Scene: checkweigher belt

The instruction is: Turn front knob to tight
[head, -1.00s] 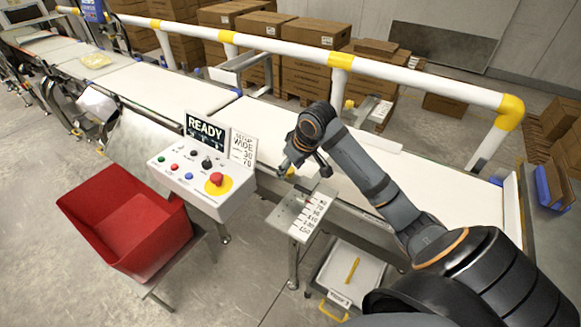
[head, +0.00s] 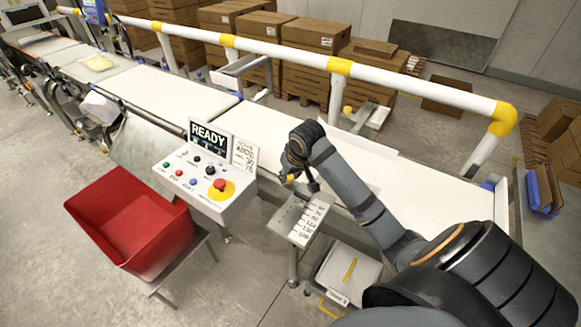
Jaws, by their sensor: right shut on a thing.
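My right gripper (head: 301,184) is low over the far end of a small metal bracket plate (head: 288,221) at the near side of the white belt. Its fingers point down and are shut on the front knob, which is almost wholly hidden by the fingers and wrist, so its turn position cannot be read. A white scale card (head: 308,224) with printed numbers and a small red mark lies on the plate just in front of the gripper. My left gripper is not in view.
A control box (head: 205,190) with coloured buttons and a READY screen (head: 208,134) stands left of the bracket. A red bin (head: 130,222) is further left. A white guard rail (head: 290,60) runs behind the belt (head: 262,127). A tray (head: 345,275) sits below.

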